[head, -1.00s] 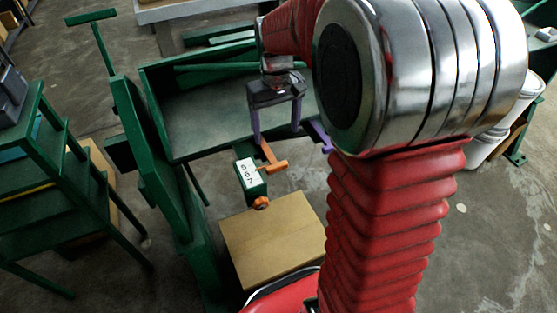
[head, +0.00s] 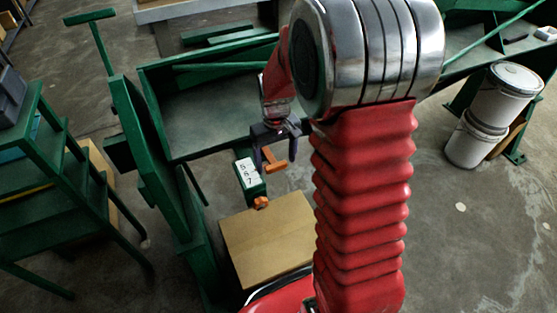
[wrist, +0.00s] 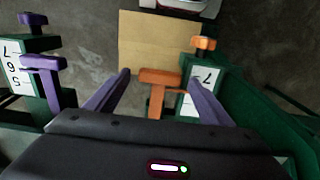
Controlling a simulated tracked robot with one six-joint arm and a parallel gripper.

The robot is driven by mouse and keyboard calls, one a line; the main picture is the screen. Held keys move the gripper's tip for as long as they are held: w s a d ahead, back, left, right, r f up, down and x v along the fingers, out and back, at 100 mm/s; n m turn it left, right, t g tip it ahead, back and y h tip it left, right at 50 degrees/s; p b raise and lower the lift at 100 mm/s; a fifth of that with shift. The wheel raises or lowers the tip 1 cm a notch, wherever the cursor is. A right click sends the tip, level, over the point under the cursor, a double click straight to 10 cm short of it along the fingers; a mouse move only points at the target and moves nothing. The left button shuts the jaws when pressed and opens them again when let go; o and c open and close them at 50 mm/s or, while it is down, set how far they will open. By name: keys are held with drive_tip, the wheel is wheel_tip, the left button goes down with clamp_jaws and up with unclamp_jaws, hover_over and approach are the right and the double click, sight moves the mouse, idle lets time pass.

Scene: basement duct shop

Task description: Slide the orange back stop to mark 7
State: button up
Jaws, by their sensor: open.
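The orange back stop (head: 275,167) is a T-shaped piece on a green rail beside a white number scale (head: 247,172) reading 5, 6, 7. My gripper (head: 277,163) is open, with its purple fingers on either side of the stop. In the wrist view the stop (wrist: 158,78) lies between the fingers (wrist: 158,72), with a visible gap on the left. Contact on the right is unclear. The right finger partly covers the near scale (wrist: 205,76), where a 7 shows. I cannot tell which mark the stop stands at. An orange knob (head: 261,203) is at the rail's end.
A purple stop (wrist: 42,63) with a second scale (wrist: 12,62) is at the left in the wrist view. A cardboard box (head: 268,238) lies on the floor below. White buckets (head: 505,95) stand right; a green rack (head: 60,180) stands left.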

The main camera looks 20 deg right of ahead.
drive_tip(key=shift+f, duration=0.5)
drive_tip(key=c, duration=1.5)
